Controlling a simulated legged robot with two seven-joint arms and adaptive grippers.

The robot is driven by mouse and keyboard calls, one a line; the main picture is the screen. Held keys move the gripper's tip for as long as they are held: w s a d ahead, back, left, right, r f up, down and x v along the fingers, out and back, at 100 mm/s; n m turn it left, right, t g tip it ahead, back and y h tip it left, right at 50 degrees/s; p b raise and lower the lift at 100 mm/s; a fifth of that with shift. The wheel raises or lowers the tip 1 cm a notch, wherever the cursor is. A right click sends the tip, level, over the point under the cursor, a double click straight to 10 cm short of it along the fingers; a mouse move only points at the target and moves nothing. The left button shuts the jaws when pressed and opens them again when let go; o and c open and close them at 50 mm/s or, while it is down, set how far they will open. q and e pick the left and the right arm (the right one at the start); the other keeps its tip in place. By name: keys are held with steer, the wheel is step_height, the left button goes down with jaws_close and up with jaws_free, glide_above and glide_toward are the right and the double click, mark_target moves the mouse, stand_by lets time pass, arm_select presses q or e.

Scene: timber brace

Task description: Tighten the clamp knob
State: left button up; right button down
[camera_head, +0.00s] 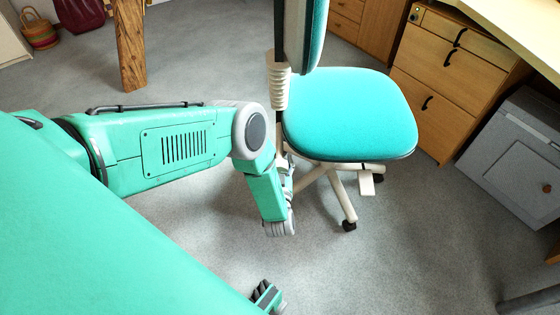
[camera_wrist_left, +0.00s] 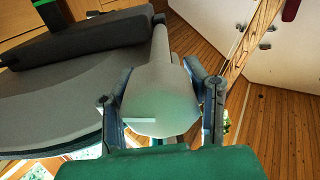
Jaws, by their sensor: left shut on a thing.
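A pale grey rounded knob (camera_wrist_left: 160,95) with a light bar-shaped mark fills the middle of the left wrist view. It sits at the end of a short stem beside the dark underside of the chair seat (camera_wrist_left: 60,100). My left gripper (camera_wrist_left: 162,100) is shut on the knob, one dark finger on each side. In the head view my left gripper (camera_head: 286,178) is low beside the turquoise office chair (camera_head: 350,112), partly hidden by my wrist. The knob cannot be made out there.
The chair's backrest (camera_head: 304,30) and ribbed post (camera_head: 278,85) rise just above my gripper. A wooden post (camera_head: 130,45) stands behind my arm. Wooden drawers (camera_head: 445,75) and a grey cabinet (camera_head: 515,150) stand right. The carpet (camera_head: 400,250) in front is open.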

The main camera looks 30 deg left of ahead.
arm_select(q)
steer(key=shift+s+f+m, duration=0.25)
steer(key=shift+f+m, duration=0.05)
steer(key=shift+m, duration=0.8)
steer(key=o, duration=1.3)
steer(key=shift+f, duration=0.1)
steer(key=shift+c, duration=0.2)
steer(key=shift+w+a, duration=0.1)
steer(key=v, duration=1.2)
